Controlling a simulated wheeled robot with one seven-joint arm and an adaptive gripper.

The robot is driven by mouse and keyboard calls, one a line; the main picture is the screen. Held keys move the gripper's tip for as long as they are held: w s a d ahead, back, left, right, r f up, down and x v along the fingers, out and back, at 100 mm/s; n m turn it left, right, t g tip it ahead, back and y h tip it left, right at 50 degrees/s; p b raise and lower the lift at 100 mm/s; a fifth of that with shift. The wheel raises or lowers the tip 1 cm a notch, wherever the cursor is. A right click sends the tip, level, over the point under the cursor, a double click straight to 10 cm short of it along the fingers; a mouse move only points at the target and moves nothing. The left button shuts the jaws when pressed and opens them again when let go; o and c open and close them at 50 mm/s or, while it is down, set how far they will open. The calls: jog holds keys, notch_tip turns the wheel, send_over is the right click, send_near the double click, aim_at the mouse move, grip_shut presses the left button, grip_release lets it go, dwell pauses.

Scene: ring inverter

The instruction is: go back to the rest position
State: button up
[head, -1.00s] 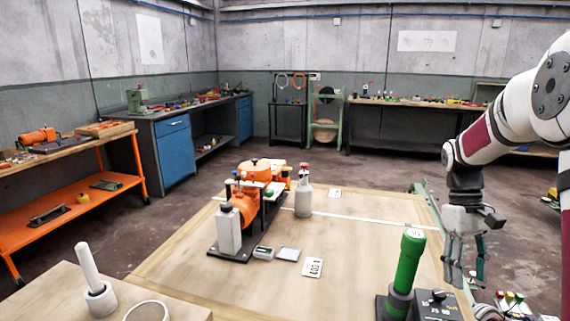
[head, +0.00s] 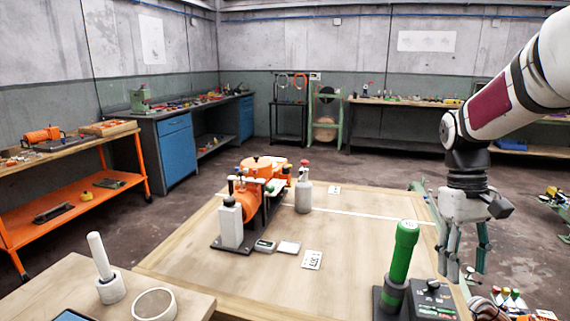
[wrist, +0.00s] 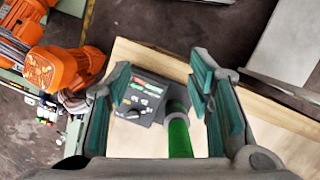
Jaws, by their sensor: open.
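My gripper (head: 464,262) hangs fingers-down at the right edge of the wooden table (head: 345,240) in the head view. Its fingers are apart with nothing between them that it holds. In the wrist view my gripper (wrist: 168,100) shows two green-padded fingers spread wide. Below and between them are a green cylinder (wrist: 179,138) and a black control box (wrist: 145,95) with a knob. In the head view the green cylinder (head: 402,252) stands upright on a dark base, beside the black control box (head: 432,300), to the left of my gripper and apart from it.
An orange machine (head: 245,205) and a grey bottle (head: 303,192) stand on the table. A mortar with pestle (head: 108,285) and a ring (head: 154,304) are at the lower left. Orange motors (wrist: 62,68) lie beside the table in the wrist view. The table's middle is mostly clear.

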jog(key=s+a+r+t, duration=0.2)
jog(key=s+a+r, duration=0.5)
jog(key=s, duration=0.4)
jog(key=s+a+f+m+t, duration=0.1)
jog(key=s+a+f+t, duration=0.15)
jog(key=s, duration=0.45)
jog(key=s+a+f+t, duration=0.1)
jog(key=s+a+f, duration=0.1)
jog(key=s+a, duration=0.3)
notch_tip(320, 180, up, 14)
jog(key=s+d+t+p, duration=0.1)
jog(key=t+p, duration=0.1)
jog(key=p, duration=1)
jog(key=shift+y, duration=0.4)
jog(key=shift+d, duration=0.15)
